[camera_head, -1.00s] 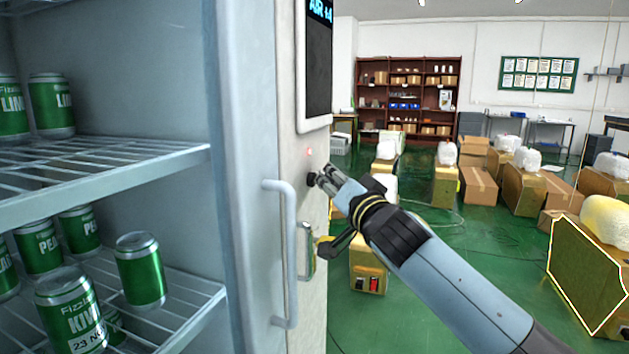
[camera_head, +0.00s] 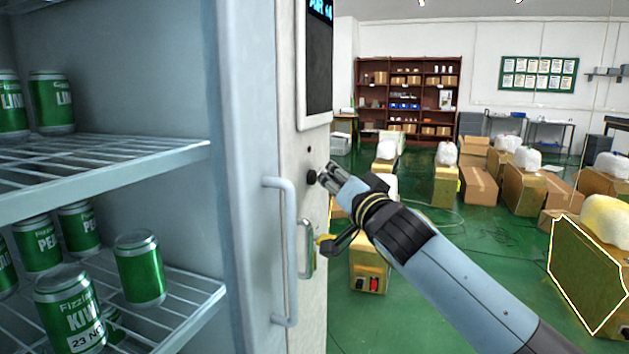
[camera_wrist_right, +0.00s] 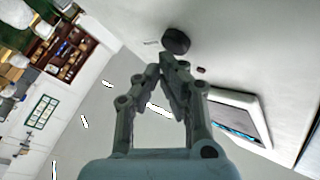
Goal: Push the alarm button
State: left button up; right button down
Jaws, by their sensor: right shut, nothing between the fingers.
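The alarm button (camera_head: 311,177) is a small round black knob on the white front panel of the vending cabinet, below the dark screen. It also shows in the right wrist view (camera_wrist_right: 176,41), just beyond the fingertips. My right gripper (camera_head: 330,174) is shut and empty, with its fingertips right beside the button. In the right wrist view the fingertips (camera_wrist_right: 176,66) meet just short of the button; I cannot tell whether they touch it. A small dark indicator (camera_head: 309,149) sits above the button. My left gripper is not in view.
The dark screen (camera_head: 318,60) is above the button. A handle (camera_head: 287,250) and a metal latch with a yellow part (camera_head: 307,248) are below. Green cans (camera_head: 139,268) stand on wire shelves at left. Boxes (camera_head: 478,186) stand on the green floor at right.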

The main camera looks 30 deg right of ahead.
jog(key=shift+s+d, duration=0.25)
jog(key=shift+s, duration=0.1)
jog(key=s+d+b, duration=0.3)
jog(key=b, duration=0.1)
jog(key=shift+s+d, duration=0.1)
jog(key=shift+s, duration=0.25)
dwell(0.7)
